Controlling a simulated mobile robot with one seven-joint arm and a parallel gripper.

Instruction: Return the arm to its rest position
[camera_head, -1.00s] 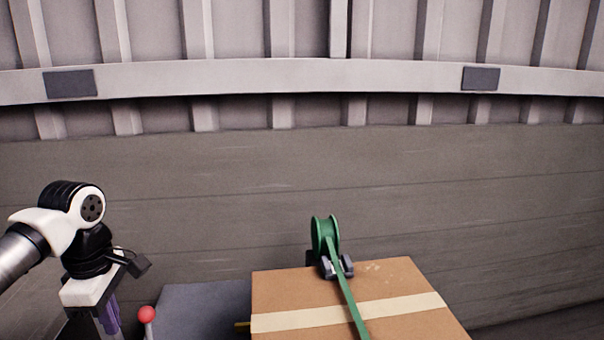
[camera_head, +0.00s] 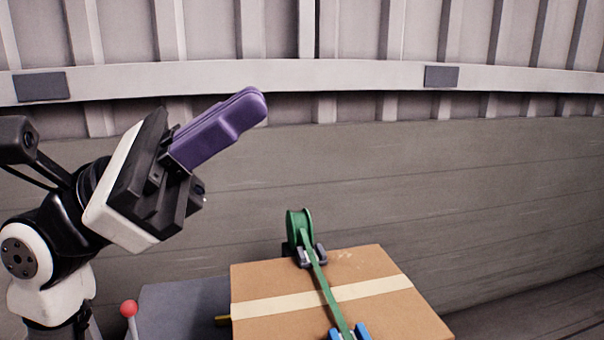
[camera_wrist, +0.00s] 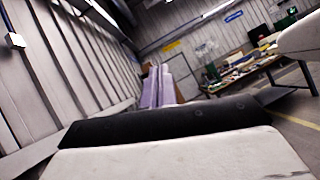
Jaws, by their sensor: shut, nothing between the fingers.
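My gripper (camera_head: 254,105) is raised at the left of the head view. Its purple fingers are together, with nothing between them, and they point up and to the right in front of the wall. The fingers also show in the wrist view (camera_wrist: 158,88), pointing away from the camera into the room. My arm bends upward from the lower left corner; its lower part is cut off by the frame edge. The gripper is apart from everything around it.
A cardboard box (camera_head: 255,325) with cream tape stands at the lower middle, with a green strap dispenser (camera_head: 300,228) and blue clips (camera_head: 350,332) on it. A red knob (camera_head: 129,308) stands left of it. A cluttered workbench (camera_wrist: 245,75) shows in the wrist view.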

